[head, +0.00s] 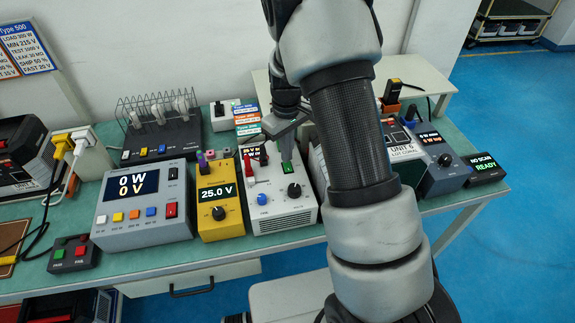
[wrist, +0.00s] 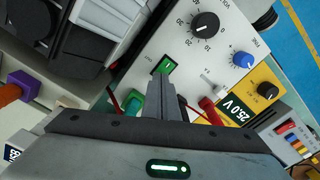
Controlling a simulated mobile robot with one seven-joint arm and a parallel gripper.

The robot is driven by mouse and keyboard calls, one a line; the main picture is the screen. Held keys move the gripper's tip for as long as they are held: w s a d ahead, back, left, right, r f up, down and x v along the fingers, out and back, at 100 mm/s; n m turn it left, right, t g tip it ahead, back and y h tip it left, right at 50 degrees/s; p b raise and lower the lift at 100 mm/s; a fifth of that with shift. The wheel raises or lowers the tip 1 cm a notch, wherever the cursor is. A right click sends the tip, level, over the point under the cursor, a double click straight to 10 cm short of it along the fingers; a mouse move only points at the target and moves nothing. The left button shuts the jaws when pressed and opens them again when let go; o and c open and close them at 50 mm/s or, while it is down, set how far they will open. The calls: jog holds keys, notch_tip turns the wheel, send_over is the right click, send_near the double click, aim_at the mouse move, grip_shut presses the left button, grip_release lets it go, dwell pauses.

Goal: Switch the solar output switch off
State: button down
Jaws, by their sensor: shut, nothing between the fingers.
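A green-lit rocker switch (head: 287,168) is on the sloped face of a white instrument (head: 285,212), which has a black dial and a blue knob. I cannot read a solar label on it. In the wrist view the green switch (wrist: 164,66) sits in a black frame just beyond my fingertips. My gripper (head: 286,158) is shut and empty, pointing down at the panel. In the wrist view my gripper (wrist: 160,84) has its closed fingers at the switch's near edge. I cannot tell whether they touch it. The fingers hide part of the panel.
A yellow supply (head: 220,205) reading 25.0 V stands close on the left, beside a grey meter (head: 145,215) showing 0 W and 0 V. Red and green plugs with leads are near my fingers. My arm hides the units to the right. A dark-knobbed unit (head: 440,175) stands farther right.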

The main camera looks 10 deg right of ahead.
jog(key=shift+f+b, duration=0.5)
jog(key=shift+f, duration=0.2)
dwell(0.7)
notch_tip(320, 180, up, 7)
jog(key=p, duration=0.4)
dwell(0.5)
